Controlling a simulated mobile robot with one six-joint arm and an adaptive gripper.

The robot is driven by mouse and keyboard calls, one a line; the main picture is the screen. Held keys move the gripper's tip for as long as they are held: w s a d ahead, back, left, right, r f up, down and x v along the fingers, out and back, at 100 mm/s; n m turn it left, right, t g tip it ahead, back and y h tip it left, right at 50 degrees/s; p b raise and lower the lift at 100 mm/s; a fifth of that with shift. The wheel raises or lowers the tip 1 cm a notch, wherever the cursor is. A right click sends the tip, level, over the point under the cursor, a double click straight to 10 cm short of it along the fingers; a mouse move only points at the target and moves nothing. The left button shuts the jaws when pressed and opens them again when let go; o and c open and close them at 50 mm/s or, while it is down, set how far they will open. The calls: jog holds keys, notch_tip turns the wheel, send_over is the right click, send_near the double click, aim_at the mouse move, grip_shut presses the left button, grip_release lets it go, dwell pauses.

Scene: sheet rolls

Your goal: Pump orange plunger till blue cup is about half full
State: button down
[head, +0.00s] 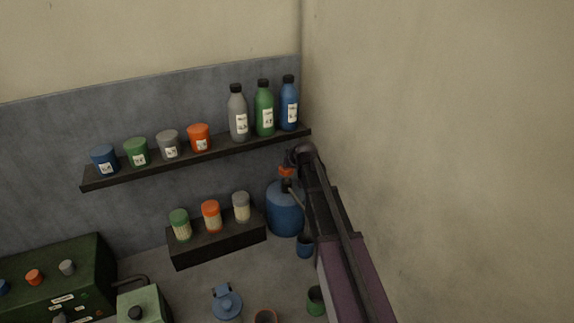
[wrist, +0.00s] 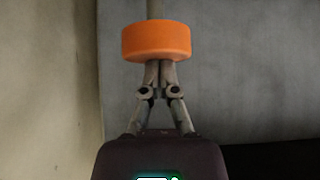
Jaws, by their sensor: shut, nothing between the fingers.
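The orange plunger (head: 286,171) tops the large blue pump bottle (head: 284,211) in the corner. The blue cup (head: 305,247) stands just in front of the bottle, below its spout; its fill level cannot be made out. My gripper (head: 292,158) is at the plunger's top, with my arm reaching in from the lower right. In the wrist view the orange plunger (wrist: 156,41) is a round disc on a grey stem. My gripper's fingertips (wrist: 159,66) are shut together, empty, and meet the disc's edge in the picture; whether they press on it cannot be told.
A dark shelf (head: 200,158) with bottles and jars runs along the wall. Left of the pump is a low black stand (head: 218,246) with shakers. A green cup (head: 316,301) and a blue lidded container (head: 227,304) stand in front. The right wall is close to my arm.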

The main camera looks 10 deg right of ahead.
aim_at(289, 172)
jog(key=shift+f+b, duration=1.8)
jog(key=shift+f, duration=0.25)
jog(key=shift+s, duration=0.1)
jog(key=shift+s+r, duration=0.1)
jog(key=p+v, duration=0.5)
jog(key=v, duration=0.2)
jog(key=shift+r+p, duration=0.3)
jog(key=shift+p, duration=0.1)
jog(key=shift+p+v, duration=0.75)
jog(key=shift+v, duration=0.4)
jog(key=shift+s+f, duration=0.1)
jog(key=s+f+m+g+b, duration=0.1)
jog(key=s+f+g+b, duration=0.1)
jog(key=s, duration=0.8)
jog(key=s+f+m+g+h+b, duration=0.1)
jog(key=s+f+g+b, duration=0.2)
jog(key=s+f, duration=0.4)
jog(key=s+a+f+m+g+h+b, duration=0.1)
jog(key=s+f+g+b, duration=0.2)
jog(key=s, duration=0.9)
jog(key=shift+s+f+g, duration=0.3)
jog(key=shift+f, duration=0.45)
